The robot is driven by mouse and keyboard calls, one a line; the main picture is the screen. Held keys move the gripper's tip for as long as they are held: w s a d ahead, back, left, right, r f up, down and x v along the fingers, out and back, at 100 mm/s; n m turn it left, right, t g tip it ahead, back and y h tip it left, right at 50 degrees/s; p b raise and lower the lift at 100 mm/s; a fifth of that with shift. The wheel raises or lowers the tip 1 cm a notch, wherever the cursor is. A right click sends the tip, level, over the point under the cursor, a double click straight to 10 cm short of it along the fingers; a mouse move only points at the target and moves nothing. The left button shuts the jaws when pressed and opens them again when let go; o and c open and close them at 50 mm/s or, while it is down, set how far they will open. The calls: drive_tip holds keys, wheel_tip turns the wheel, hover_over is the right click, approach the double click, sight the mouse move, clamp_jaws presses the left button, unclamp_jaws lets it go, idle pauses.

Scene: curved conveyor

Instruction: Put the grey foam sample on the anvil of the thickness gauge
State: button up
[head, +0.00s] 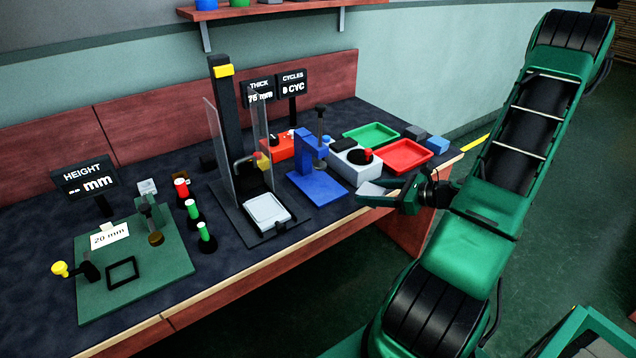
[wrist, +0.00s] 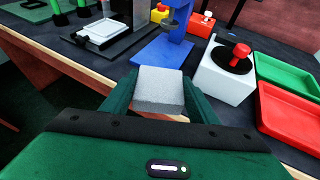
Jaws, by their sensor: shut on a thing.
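The grey foam sample (wrist: 159,90) is a light grey block, held between both fingers of my gripper (wrist: 160,98) in the wrist view. In the head view, my gripper (head: 382,192) is at the table's front right edge, with the pale sample (head: 371,189) at its tips. The likely thickness gauge is the blue stand (head: 310,150) with a dark spindle, left of my gripper and apart from it. It also shows beyond the sample in the wrist view (wrist: 163,52). The sign behind reads "THICK 75 mm" (head: 260,92).
A white box (head: 368,174) with a red knob stands right of the blue stand. Green (head: 370,126) and red trays (head: 408,147) lie behind it. A tall black press (head: 222,110) with clear shields and a white plate (head: 264,208) stands left. A green board (head: 150,280) lies far left.

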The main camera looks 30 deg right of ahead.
hover_over(322, 187)
drive_tip(key=shift+s, duration=0.25)
drive_tip(key=shift+w+f, duration=0.2)
drive_tip(key=shift+f, duration=1.55)
drive_tip(key=o, duration=1)
